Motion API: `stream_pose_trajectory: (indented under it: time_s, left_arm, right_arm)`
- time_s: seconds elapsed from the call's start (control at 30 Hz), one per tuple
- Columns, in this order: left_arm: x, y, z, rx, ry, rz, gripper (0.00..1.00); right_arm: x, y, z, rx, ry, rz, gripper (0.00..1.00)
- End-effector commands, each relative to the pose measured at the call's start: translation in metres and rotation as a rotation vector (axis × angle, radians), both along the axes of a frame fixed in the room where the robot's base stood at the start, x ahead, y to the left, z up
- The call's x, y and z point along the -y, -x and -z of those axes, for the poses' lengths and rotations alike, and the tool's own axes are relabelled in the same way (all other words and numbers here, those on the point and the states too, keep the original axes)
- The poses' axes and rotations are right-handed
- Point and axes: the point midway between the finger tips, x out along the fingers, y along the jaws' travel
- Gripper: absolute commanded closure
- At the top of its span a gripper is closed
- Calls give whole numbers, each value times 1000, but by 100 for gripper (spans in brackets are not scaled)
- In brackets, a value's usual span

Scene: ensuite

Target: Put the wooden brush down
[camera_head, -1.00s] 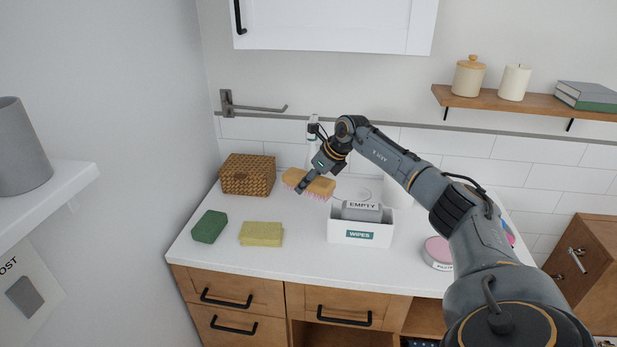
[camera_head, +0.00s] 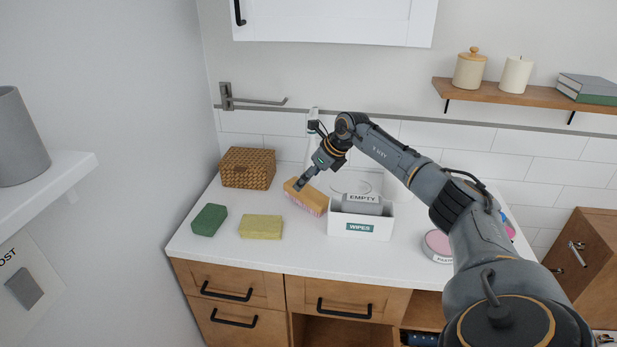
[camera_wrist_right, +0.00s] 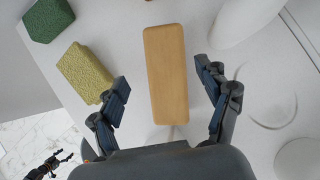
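The wooden brush (camera_head: 306,197) rests on the white counter, wooden back up, left of the white wipes box. My right gripper (camera_head: 302,184) is just above it. In the right wrist view the brush's plain wooden back (camera_wrist_right: 166,75) lies between the two spread fingers (camera_wrist_right: 167,90), with a clear gap on both sides. The right gripper is open and holds nothing. The bristles are mostly hidden under the back. A dark gripper, likely my left (camera_wrist_right: 47,165), shows small at the lower left of the right wrist view; its opening is unclear.
A wicker basket (camera_head: 248,168) stands behind left. A green sponge (camera_head: 209,220) and a yellow sponge (camera_head: 261,227) lie on the counter (camera_head: 300,252). The wipes box (camera_head: 360,228) holds a grey item marked EMPTY (camera_head: 362,204). A pink round tin (camera_head: 438,245) stands right.

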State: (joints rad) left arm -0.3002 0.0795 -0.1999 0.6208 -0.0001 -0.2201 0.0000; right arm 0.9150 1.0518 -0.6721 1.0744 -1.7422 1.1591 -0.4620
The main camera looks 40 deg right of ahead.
Motion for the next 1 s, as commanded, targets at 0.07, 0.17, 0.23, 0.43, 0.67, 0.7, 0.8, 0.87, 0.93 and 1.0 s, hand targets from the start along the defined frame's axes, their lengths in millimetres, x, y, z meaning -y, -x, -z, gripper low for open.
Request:
stream_pose_trajectory:
  time_s: [0.07,0.17,0.23,0.43,0.67,0.7,0.8,0.87,0.93,1.0]
  left_arm:
    - [0,0,0,0,0,0,23]
    - [0,0,-1,0,0,0,23]
    - [0,0,-4,0,0,0,23]
    - [0,0,3,-1,0,0,23]
    - [0,0,16,-1,0,0,23]
    - [0,0,18,-1,0,0,23]
    - [0,0,21,-1,0,0,23]
    - [0,0,21,-1,0,0,23]
    - [0,0,22,-1,0,0,23]
    - [0,0,23,-1,0,0,23]
  right_arm:
    - [0,0,0,0,0,0,23]
    - [0,0,-1,0,0,0,23]
    - [0,0,-6,1,0,0,23]
    - [5,12,-29,2,5,1,23]
    - [13,40,-74,4,3,1,23]
    - [13,43,-81,4,3,0,23]
    - [16,53,-95,2,3,1,23]
    - [17,56,-102,3,1,0,23]
    - [18,60,-108,1,1,1,23]
    - [18,62,-111,1,0,0,23]
